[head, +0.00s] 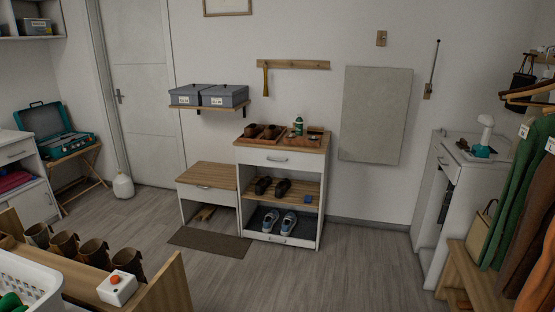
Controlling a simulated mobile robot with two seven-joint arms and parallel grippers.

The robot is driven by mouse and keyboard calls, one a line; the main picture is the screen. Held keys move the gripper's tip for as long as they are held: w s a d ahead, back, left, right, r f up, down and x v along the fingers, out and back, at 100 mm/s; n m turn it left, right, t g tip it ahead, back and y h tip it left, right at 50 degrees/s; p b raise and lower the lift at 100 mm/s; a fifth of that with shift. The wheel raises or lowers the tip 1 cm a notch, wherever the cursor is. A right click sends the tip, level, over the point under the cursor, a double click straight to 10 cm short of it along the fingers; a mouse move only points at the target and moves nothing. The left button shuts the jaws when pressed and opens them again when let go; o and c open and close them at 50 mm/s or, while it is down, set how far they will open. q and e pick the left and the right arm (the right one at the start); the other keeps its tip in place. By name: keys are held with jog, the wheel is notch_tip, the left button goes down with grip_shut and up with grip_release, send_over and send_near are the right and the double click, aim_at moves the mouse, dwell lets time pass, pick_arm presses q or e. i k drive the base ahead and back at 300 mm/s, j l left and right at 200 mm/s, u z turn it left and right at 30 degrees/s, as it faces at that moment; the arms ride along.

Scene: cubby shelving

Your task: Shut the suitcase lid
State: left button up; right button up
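An open teal suitcase (65,151) rests on a wooden folding stand at the left wall, beyond a white cabinet. Its teal lid (41,120) stands raised at the back, tilted up from the base. Some items lie inside the base, too small to make out. Neither of my grippers is in view.
The folding stand (80,173) has splayed legs on the floor. A white cabinet (33,203) stands close to its left, and a white jug (123,186) sits on the floor to its right. The middle floor is clear.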

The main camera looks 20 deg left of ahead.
aim_at(50, 120)
jog(key=i, duration=1.4)
jog(key=i+u, duration=0.2)
jog(key=i, duration=0.5)
jog(key=i+l+u, duration=0.2)
jog(key=i, duration=0.45)
jog(key=i+j+u, duration=0.1)
jog(key=i+u, duration=0.5)
jog(key=u, duration=0.15)
jog(key=i+l+u, duration=0.1)
jog(key=i+u, duration=0.3)
jog(key=i+j+u, duration=0.1)
jog(key=i+u, duration=0.25)
jog(key=i+j+u, duration=0.1)
jog(key=i+u, duration=0.45)
jog(key=u, duration=0.15)
jog(key=i+l+u, duration=0.15)
jog(key=i+u, duration=0.25)
jog(key=i, duration=2.4)
jog(key=i+j+z, duration=0.15)
jog(key=i+z, duration=0.15)
jog(key=i, duration=0.3)
jog(key=i+j+z, duration=0.35)
jog(key=i, duration=0.2)
jog(key=i+j+z, duration=0.3)
jog(key=i, duration=0.25)
jog(key=j, duration=0.1)
